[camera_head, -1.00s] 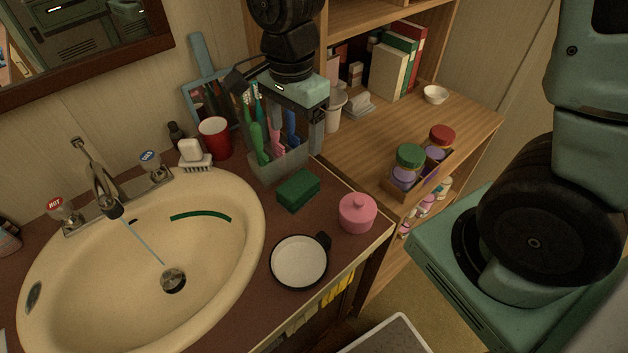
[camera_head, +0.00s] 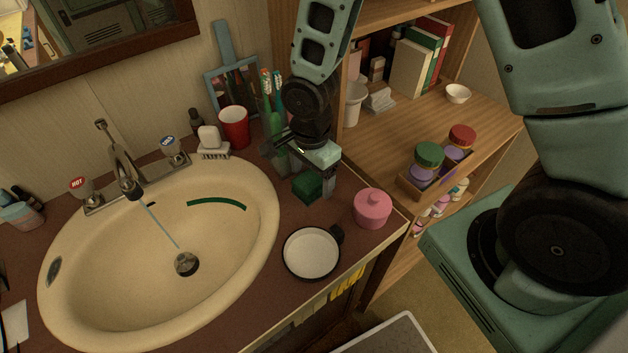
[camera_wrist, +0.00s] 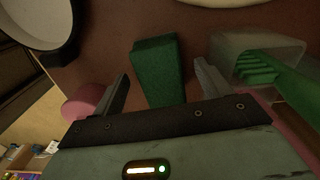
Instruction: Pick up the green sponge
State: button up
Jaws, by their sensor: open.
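The green sponge (camera_head: 307,187) is a dark green block on the brown counter, right of the sink. My gripper (camera_head: 309,177) is low over it in the head view and hides part of it. In the wrist view the sponge (camera_wrist: 158,72) lies between the two open fingers (camera_wrist: 160,85), its near end hidden behind the gripper body. A gap shows on each side of the sponge, so the fingers do not appear to touch it.
A clear toothbrush holder (camera_wrist: 258,55) is close beside one finger. A pink lidded jar (camera_head: 372,208) and a round white dish with a dark rim (camera_head: 311,253) stand near the sponge. The sink (camera_head: 120,270) is to the left, the counter edge to the right.

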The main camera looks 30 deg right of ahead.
aim_at(311, 178)
jog(key=shift+f, duration=1.1)
jog(key=c, duration=1.1)
jog(key=shift+o, duration=0.2)
notch_tip(311, 178, up, 10)
jog(key=shift+r, duration=0.1)
jog(key=shift+o, duration=1.2)
jog(key=shift+c, duration=0.8)
